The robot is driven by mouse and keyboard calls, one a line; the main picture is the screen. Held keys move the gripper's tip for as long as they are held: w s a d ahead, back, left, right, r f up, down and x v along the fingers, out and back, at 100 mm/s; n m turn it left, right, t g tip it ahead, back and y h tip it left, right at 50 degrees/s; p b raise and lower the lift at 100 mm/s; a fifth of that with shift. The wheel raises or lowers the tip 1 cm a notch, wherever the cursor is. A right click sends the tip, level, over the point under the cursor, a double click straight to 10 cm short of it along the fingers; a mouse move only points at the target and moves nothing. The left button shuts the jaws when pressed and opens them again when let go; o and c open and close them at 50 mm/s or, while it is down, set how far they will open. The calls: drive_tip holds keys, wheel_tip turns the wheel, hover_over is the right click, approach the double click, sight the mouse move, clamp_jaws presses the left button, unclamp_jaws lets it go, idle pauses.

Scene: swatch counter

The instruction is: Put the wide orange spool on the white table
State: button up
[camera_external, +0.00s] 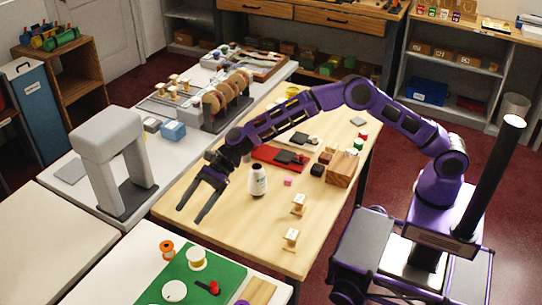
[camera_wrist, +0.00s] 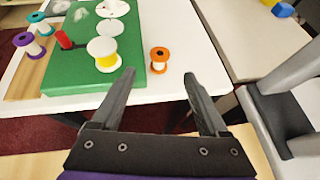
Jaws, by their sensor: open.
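An orange spool (camera_external: 167,249) with a pale middle stands on the white table (camera_external: 108,256) beside the green board (camera_external: 210,270). In the wrist view the orange spool (camera_wrist: 159,57) stands just right of the green board (camera_wrist: 90,76), on the white table (camera_wrist: 190,30). My gripper (camera_external: 190,215) is open and empty, held above the left front part of the wooden table (camera_external: 245,235). In the wrist view my gripper's fingers (camera_wrist: 159,75) point toward the orange spool, which appears between and beyond the tips. I cannot tell its width against another orange spool.
A yellow-and-white spool (camera_external: 196,259) and a red piece (camera_external: 208,287) are on the green board. A purple spool (camera_wrist: 27,42) and a teal spool (camera_wrist: 40,23) are farther left. A grey arch (camera_external: 112,160) rises left of my gripper. A white bottle (camera_external: 257,181) stands on the wooden table.

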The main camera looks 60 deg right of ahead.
drive_tip(key=shift+v, duration=1.2)
